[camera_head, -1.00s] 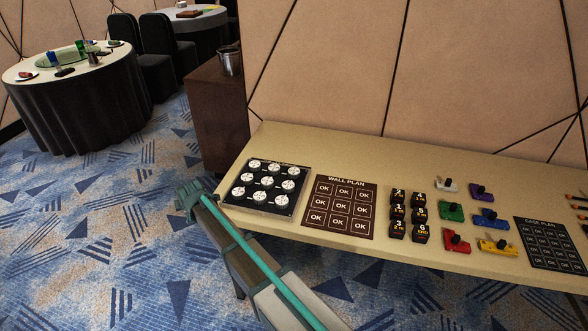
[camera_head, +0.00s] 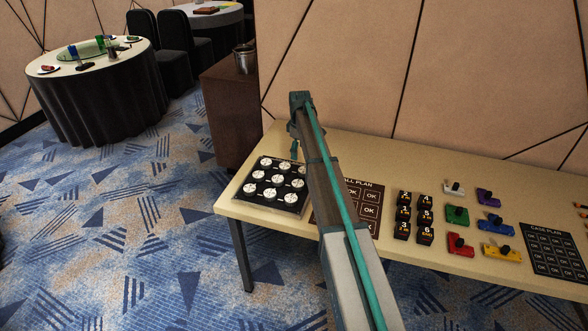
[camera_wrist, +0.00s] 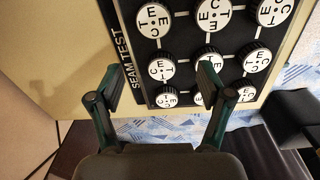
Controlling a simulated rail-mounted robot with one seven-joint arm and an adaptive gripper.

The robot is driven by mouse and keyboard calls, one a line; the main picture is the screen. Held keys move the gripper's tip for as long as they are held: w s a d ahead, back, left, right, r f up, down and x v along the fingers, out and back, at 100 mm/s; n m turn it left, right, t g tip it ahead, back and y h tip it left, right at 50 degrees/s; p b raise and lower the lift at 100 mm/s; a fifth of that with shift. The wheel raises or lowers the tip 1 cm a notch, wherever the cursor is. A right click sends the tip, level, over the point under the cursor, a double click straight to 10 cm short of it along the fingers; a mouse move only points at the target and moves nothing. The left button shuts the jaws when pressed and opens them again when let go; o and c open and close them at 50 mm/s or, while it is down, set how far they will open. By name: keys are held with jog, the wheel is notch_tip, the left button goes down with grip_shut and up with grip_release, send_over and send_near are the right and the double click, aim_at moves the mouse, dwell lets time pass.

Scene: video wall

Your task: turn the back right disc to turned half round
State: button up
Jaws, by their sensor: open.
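The black board (camera_head: 243,198) holds a three-by-three set of white lettered discs near the table's left end. The back right disc (camera_wrist: 154,20) is at the upper left in the wrist view, its letters turned differently from those of its neighbours. In the head view it is at least partly hidden by my gripper and arm. My gripper (camera_head: 295,146) is above the back right of the board. In the wrist view my gripper (camera_wrist: 164,82) is open, its fingers apart with nothing between them, below the back right disc in the picture.
The wall plan card (camera_head: 366,210) lies right of the board, partly behind my arm. Black numbered blocks (camera_head: 404,213), coloured toggle pieces (camera_head: 457,216) and a case plan card (camera_head: 555,250) lie farther right. A brown cabinet (camera_head: 232,120) stands behind the table's left end.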

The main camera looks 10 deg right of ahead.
aim_at(304, 170)
jog(key=f+p, duration=0.1)
jog(key=f, duration=0.2)
jog(key=d+f+p, duration=0.1)
jog(key=f, duration=0.2)
jog(key=d+f+p, duration=0.1)
jog(key=f, duration=0.3)
jog(key=shift+s+d, duration=0.15)
jog(key=shift+d, duration=0.05)
jog(key=shift+c, duration=0.2)
jog(key=shift+m, duration=0.3)
jog(key=c, duration=1.1)
jog(key=shift+m, duration=0.3)
